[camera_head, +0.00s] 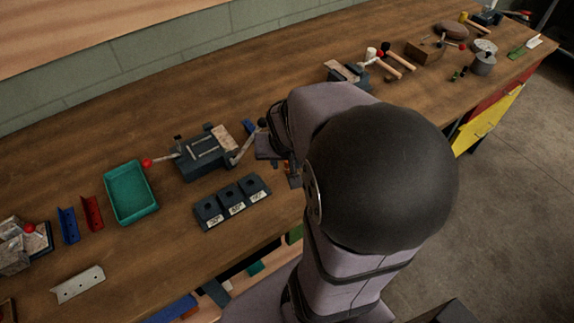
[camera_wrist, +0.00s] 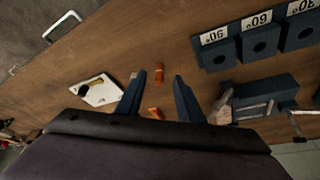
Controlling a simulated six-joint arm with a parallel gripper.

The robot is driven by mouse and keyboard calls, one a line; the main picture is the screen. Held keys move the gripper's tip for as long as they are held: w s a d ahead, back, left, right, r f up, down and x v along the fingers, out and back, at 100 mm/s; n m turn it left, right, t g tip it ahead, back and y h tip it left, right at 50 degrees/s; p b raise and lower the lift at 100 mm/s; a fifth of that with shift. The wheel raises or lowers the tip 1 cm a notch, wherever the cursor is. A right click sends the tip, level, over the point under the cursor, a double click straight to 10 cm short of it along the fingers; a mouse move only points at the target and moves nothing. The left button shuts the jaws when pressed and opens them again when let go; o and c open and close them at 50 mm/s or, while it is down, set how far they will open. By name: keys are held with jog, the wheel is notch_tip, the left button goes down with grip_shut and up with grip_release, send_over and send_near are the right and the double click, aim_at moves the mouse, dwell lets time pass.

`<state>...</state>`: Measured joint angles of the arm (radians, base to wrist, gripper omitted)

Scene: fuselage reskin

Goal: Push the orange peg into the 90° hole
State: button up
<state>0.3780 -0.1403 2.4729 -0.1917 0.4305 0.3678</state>
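The dark hole block has three sections with angle labels; its 90° section (camera_head: 254,187) is at the right end in the head view. In the wrist view the 90° section (camera_wrist: 220,55) is at the upper right, its hole dark. The orange peg (camera_wrist: 158,73) lies on the bench, seen between the tips of my gripper (camera_wrist: 160,77). The fingers stand apart with clear gaps on both sides of the peg; I cannot tell their height above it. A second orange piece (camera_wrist: 155,113) shows nearer the palm. In the head view my arm hides most of the gripper.
A dark vise (camera_head: 203,152) stands behind the hole block, with a teal tray (camera_head: 130,192) to its left. A white plate (camera_wrist: 100,91) with a dark-ended item lies left of the fingers. Hammers and other tools lie at the far right of the bench.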

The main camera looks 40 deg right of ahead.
aim_at(287, 162)
jog(key=shift+w+d+x, duration=0.1)
jog(key=shift+w+x, duration=0.1)
jog(key=shift+x, duration=0.95)
jog(key=shift+w+d+x, duration=0.15)
jog(key=shift+x, duration=1)
jog(key=shift+r, duration=0.15)
grip_shut()
